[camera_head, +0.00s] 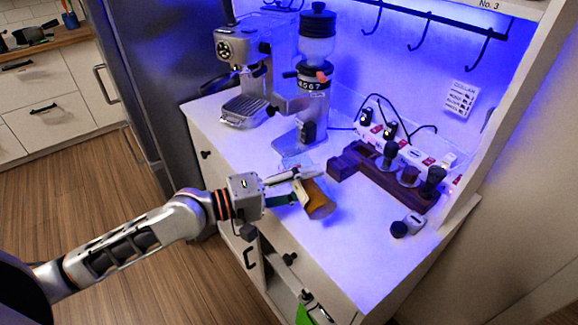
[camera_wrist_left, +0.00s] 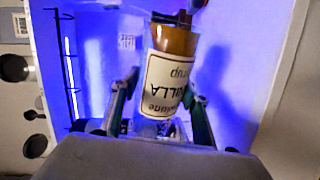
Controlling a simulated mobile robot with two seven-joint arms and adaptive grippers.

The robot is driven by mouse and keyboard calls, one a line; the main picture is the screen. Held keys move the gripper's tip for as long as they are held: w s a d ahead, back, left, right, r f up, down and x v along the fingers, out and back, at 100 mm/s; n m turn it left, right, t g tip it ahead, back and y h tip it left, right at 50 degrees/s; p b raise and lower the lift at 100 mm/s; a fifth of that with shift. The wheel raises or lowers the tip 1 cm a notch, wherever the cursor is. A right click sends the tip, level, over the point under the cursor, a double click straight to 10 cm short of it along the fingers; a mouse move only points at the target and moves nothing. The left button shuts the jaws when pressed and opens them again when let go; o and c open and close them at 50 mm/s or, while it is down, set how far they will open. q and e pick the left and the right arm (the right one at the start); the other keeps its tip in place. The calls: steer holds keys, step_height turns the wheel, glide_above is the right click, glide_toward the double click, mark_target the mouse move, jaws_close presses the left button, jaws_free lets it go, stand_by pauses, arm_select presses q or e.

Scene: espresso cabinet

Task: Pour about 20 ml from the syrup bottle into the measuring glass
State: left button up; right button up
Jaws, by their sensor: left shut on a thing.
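The syrup bottle (camera_head: 319,203) is amber with a white label and is tilted in the head view, its amber end toward the lower right. My left gripper (camera_head: 299,186) is shut around it above the white counter. In the left wrist view the bottle (camera_wrist_left: 169,78) is between the fingers of my left gripper (camera_wrist_left: 161,88), its label lettering upside down. A faint clear shape, perhaps the measuring glass (camera_head: 293,162), shows just behind the gripper in the head view. I cannot tell its level or whether any syrup is flowing. The bottle's mouth is hidden. My right gripper is out of view.
A grinder (camera_head: 315,75) and an espresso machine (camera_head: 245,70) stand behind the gripper. A dark wooden holder (camera_head: 375,178) with tools and a power strip (camera_head: 413,153) are at the right. A small grey tool with a black knob (camera_head: 407,225) lies near the right.

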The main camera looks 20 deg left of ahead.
arm_select(q)
steer(key=shift+r+n, duration=0.1)
steer(key=shift+n, duration=0.5)
stand_by(1.2)
steer(key=shift+w+a+r+n, duration=0.1)
steer(key=shift+w+r+n, duration=0.05)
steer(key=shift+r+n, duration=0.35)
stand_by(1.8)
